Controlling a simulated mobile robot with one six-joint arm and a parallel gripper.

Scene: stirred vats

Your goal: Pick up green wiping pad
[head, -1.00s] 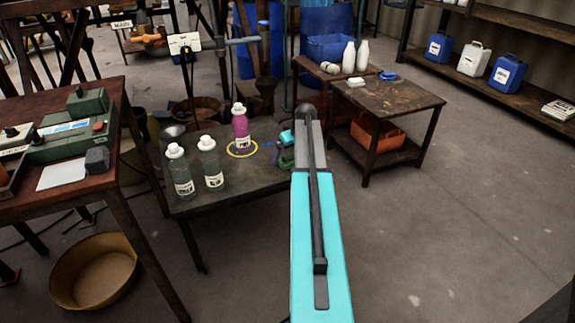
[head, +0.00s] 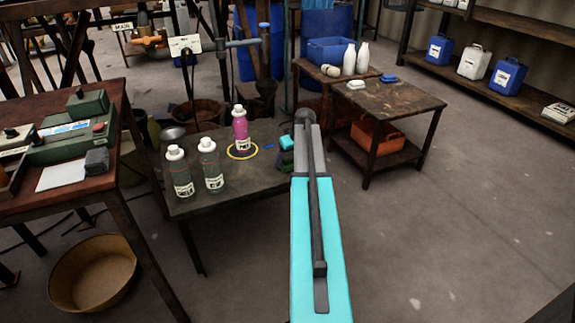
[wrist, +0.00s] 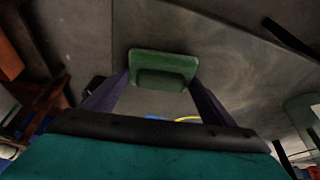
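The green wiping pad (wrist: 163,68), a flat slab with a raised block on it, lies on the dark low table (head: 225,197). In the head view a small dark green patch of the pad (head: 286,161) shows beside my arm, which hides part of it. My gripper (wrist: 160,80) is above the pad, its two dark purple fingers apart, with the tips near the pad's left and right sides. It is open; I see no clear grip on the pad. In the head view only a bit of its teal body shows, just above the pad.
Two grey-green bottles (head: 211,167) and a pink bottle (head: 240,130) in a yellow ring (head: 243,150) stand left of the pad. A wooden side table (head: 405,100) with an orange crate (head: 376,134) below stands to the right. The floor at right is clear.

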